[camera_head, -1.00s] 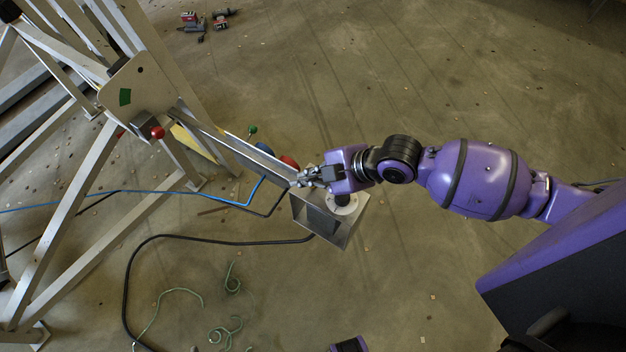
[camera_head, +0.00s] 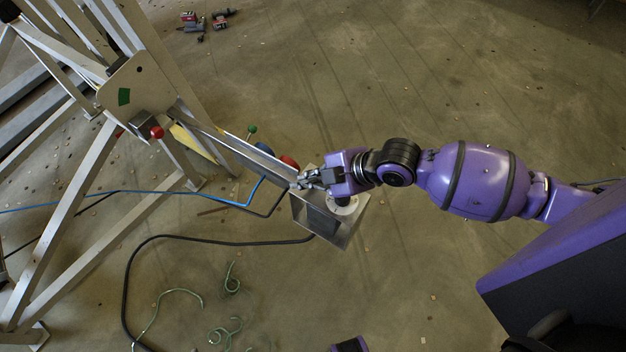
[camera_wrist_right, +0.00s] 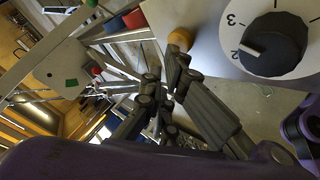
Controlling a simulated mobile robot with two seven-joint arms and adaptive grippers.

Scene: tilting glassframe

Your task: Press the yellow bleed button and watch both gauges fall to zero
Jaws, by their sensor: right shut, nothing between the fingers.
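The yellow button (camera_wrist_right: 180,39) is a round knob on the pale panel of a metal box (camera_head: 338,236), left of the black dial in the right wrist view. My right gripper (camera_head: 304,180) is shut and empty at the upper edge of this box. In the right wrist view its fingers (camera_wrist_right: 163,80) point up, with one fingertip just below the button and overlapping its lower edge. I cannot tell whether they touch or whether the button is pressed in. In the head view the arm hides the button. I cannot make out either gauge. My left gripper is not in view.
A black dial (camera_wrist_right: 272,45) on a white numbered disc sits beside the button. Red (camera_head: 289,162), blue (camera_head: 264,149) and green (camera_head: 252,129) parts stand behind the box. A metal frame (camera_head: 75,205) fills the left.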

